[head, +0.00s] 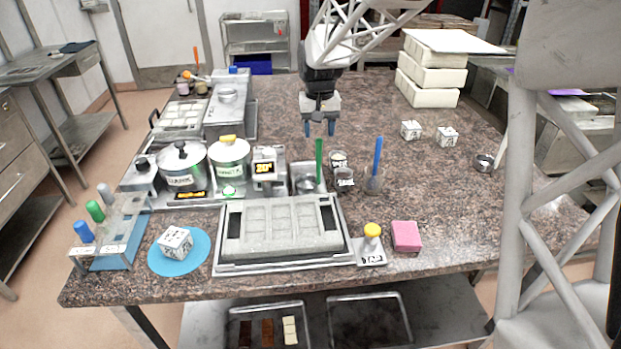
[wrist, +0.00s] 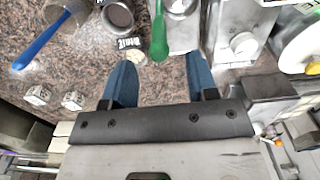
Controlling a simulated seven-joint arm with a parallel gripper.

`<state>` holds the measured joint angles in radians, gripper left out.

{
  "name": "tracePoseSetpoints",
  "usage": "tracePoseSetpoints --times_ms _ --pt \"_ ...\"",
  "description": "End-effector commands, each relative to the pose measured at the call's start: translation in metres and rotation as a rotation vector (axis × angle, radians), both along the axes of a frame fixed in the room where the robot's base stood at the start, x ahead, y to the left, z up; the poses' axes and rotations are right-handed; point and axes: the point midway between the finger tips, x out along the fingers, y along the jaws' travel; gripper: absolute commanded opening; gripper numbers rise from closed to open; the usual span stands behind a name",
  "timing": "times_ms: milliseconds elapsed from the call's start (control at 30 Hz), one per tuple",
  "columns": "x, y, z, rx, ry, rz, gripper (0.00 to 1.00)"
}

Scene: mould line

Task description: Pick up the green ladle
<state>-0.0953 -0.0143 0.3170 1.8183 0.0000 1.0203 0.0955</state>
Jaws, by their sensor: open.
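The green ladle (head: 319,162) stands upright in the head view, its lower end at a small metal container beside the scale-like unit. Its bowl is hidden. In the wrist view the green handle (wrist: 159,32) runs down from the top edge, its rounded end near the middle. My gripper (head: 320,130) is open and empty, pointing down just above and behind the handle's top in the head view. In the wrist view my gripper (wrist: 161,72) has its two blue fingers apart, with the handle end lying in line with the gap; I cannot tell the height between them.
A blue-handled ladle (head: 377,158) stands to the right, near small dark cups (head: 344,177). Lidded pots (head: 230,160) are to the left. A grey mould in a tray (head: 283,268) lies in front. White dice-like cubes (head: 411,130) sit at right, with clear granite around them.

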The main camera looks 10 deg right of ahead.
Motion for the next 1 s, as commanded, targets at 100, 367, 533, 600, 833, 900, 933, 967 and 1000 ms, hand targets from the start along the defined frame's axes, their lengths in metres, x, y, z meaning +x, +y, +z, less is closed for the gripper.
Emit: tracePoseSetpoints --times_ms 100,367,533,600,833,900,933,967,1000 --pt "-0.001 0.000 -0.009 0.000 0.002 0.000 0.53" --pt "-0.002 -0.001 -0.038 0.000 0.002 0.000 0.53" --pt "-0.002 -0.001 -0.049 0.000 0.001 0.000 0.53" --pt "-0.002 -0.001 -0.050 0.000 0.000 0.000 0.53" --pt "-0.002 -0.001 -0.050 0.000 0.000 0.000 0.53" --pt "-0.002 -0.001 -0.050 0.000 0.000 0.000 0.53" --pt "-0.002 -0.001 -0.050 0.000 0.000 0.000 0.53" --pt "-0.002 -0.001 -0.050 0.000 0.000 0.000 0.53" --pt "-0.002 -0.001 -0.050 0.000 0.000 0.000 0.53"
